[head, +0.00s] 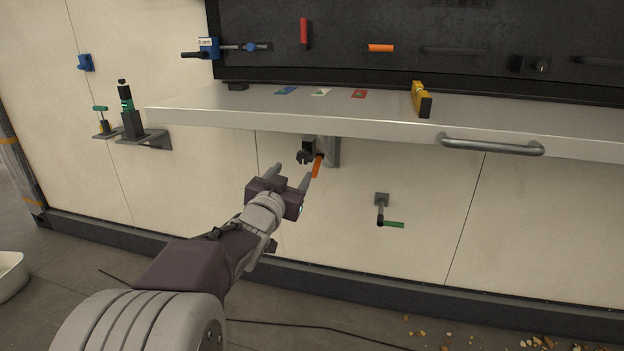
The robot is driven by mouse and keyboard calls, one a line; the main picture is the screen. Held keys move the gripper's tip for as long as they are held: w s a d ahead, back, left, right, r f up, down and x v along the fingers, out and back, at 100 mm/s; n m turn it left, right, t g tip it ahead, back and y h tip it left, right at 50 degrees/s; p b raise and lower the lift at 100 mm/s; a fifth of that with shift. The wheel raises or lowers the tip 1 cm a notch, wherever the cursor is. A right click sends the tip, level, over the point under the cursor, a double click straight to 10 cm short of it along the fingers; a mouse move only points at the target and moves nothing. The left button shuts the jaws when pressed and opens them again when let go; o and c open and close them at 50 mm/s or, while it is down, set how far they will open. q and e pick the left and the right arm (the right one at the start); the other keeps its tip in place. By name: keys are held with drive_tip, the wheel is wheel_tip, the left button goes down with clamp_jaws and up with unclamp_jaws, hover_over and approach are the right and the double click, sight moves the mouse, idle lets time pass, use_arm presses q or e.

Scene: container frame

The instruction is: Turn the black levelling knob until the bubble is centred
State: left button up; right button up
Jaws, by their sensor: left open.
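The black levelling knob (303,157) sits under the light shelf (210,110), beside a grey bracket and an orange lever (317,166). My left gripper (291,173) is open, with its two fingers pointing up toward the knob from just below. In this view one finger is left of the knob and the other is near the orange lever; I cannot tell whether either touches. A yellow spirit level (421,99) lies on the shelf at the right. Its bubble is too small to read. My right gripper is not in view.
A grey handle bar (490,145) runs along the shelf's front edge. A green-handled valve (390,224) is on the wall lower right. A small bracket with a black and green device (127,110) is at the left. Debris (530,342) lies on the floor at the right.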

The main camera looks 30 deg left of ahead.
sight(303, 159)
use_arm(q)
drive_tip(key=x, duration=0.9)
drive_tip(key=shift+w+b, duration=0.15)
drive_tip(key=shift+b, duration=0.25)
clamp_jaws()
